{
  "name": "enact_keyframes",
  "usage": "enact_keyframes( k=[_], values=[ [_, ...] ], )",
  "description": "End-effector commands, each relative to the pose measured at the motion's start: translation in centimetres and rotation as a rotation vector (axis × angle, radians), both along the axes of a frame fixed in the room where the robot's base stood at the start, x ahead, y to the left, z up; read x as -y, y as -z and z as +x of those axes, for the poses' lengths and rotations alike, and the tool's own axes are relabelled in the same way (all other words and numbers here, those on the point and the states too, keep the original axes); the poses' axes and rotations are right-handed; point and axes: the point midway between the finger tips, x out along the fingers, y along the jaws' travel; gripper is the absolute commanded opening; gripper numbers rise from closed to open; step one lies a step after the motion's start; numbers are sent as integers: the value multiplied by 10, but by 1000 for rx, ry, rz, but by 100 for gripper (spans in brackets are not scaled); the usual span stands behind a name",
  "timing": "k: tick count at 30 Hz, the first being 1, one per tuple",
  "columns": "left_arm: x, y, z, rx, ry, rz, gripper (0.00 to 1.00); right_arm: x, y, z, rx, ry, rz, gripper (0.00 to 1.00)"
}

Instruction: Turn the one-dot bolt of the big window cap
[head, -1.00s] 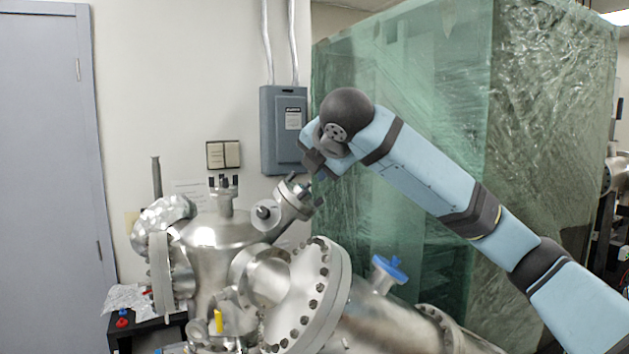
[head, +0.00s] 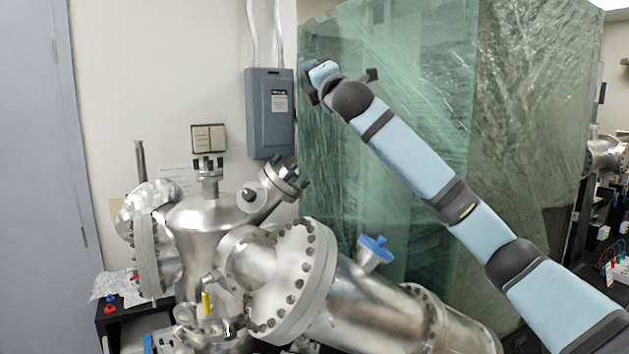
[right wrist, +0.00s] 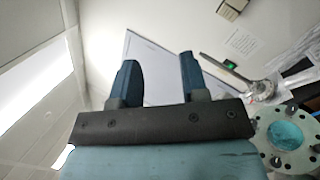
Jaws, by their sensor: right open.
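A steel window cap with black bolts (head: 287,181) sits on the angled port of the vacuum chamber (head: 208,222) in the head view. A round flange with bluish glass and several bolts (right wrist: 287,136) shows at the right edge of the right wrist view. I cannot make out dot marks on any bolt. My right gripper (right wrist: 158,78) is open and empty, its two dark blue fingers apart. In the head view its arm ends well above the angled cap, and the fingers are not clear there. My left gripper is not in view.
A large bolted flange (head: 297,280) faces the front right of the chamber. A blue-handled valve (head: 375,250) stands on the tube beside it. A smaller bolted port (head: 208,178) tops the chamber. A grey electrical box (head: 271,112) and a green wrapped enclosure (head: 420,90) stand behind.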

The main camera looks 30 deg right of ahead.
Motion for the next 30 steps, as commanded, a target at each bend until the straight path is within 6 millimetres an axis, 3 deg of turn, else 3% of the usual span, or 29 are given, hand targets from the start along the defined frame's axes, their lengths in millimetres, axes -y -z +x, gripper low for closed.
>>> enact_keyframes(
  k=[3, 6, 11, 14, 21, 24, 27, 30],
  values=[
    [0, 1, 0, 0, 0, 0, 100, 23, -14, 9, 206, -34, -122, 41],
    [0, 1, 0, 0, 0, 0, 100, 35, -15, 12, 348, -79, -261, 41],
    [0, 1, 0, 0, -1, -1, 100, 47, 12, 15, 497, -184, -526, 41],
    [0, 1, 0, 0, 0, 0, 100, 53, 45, 17, 537, -281, -702, 41],
    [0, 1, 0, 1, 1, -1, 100, 73, 162, 14, 488, -607, -1055, 41],
    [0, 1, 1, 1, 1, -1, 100, 83, 202, 8, 445, -729, -1133, 41],
    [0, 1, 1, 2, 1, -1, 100, 89, 228, 2, 412, -816, -1175, 41],
    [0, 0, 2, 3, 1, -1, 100, 91, 239, -1, 397, -857, -1193, 41]
  ],
)
